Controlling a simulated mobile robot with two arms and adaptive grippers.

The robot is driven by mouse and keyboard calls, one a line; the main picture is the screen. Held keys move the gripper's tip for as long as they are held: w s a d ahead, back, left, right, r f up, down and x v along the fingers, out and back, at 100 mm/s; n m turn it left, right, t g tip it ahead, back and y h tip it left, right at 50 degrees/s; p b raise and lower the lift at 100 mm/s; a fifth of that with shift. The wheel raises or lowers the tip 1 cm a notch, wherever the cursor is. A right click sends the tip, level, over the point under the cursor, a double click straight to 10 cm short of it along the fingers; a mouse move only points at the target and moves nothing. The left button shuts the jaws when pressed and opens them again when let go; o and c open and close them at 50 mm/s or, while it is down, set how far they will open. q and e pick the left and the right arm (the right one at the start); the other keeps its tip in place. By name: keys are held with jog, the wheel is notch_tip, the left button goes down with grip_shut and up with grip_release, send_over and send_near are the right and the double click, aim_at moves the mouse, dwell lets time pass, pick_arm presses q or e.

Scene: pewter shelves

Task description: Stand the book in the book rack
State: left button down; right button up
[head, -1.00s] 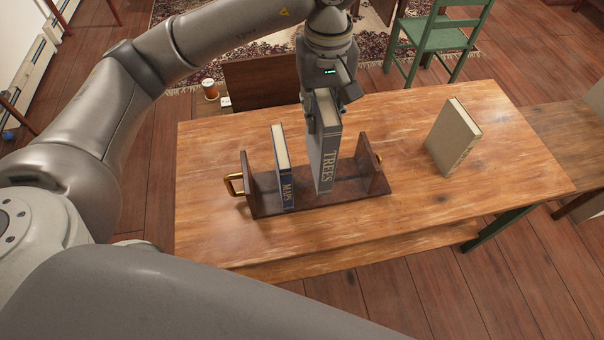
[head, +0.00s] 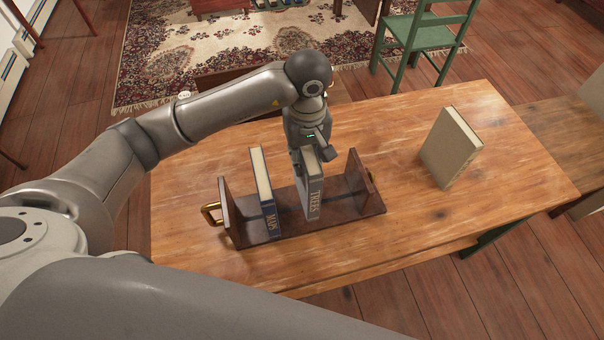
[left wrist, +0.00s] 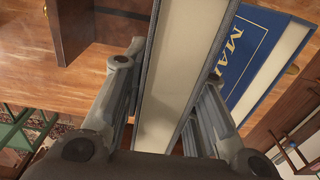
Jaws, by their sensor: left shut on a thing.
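My left gripper (head: 311,158) is shut on a grey book marked TREES (head: 313,195), holding it near its top. The book is upright, between the end walls of the dark brown book rack (head: 362,187). Its lower edge is at the rack's base; I cannot tell if it touches. In the left wrist view the fingers (left wrist: 167,72) lie on both sides of the book's pale page block (left wrist: 180,65). A blue MAPS book (head: 263,192) stands in the rack to the left, apart from the held book; it also shows in the left wrist view (left wrist: 255,50).
The rack stands on a wooden table (head: 420,235), with a brass handle (head: 209,214) at its left end. A beige book (head: 451,148) stands on the table to the right. A green chair (head: 420,45) is behind the table. The table's front right is clear.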

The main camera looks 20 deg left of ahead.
pick_arm(q)
notch_tip(320, 180, down, 5)
jog(key=shift+f+p, duration=0.1)
jog(key=shift+p, duration=0.45)
pick_arm(e)
jog(key=shift+w+a+r, duration=0.45)
jog(key=shift+w+r, duration=0.25)
jog(key=shift+r, duration=0.1)
pick_arm(q)
jog(key=shift+f, duration=0.1)
jog(key=c, duration=1.2)
grip_release()
jog(key=shift+o, duration=0.2)
pick_arm(e)
jog(key=shift+s+d+f, duration=0.15)
jog(key=shift+f, duration=0.05)
jog(key=shift+d+r, duration=0.1)
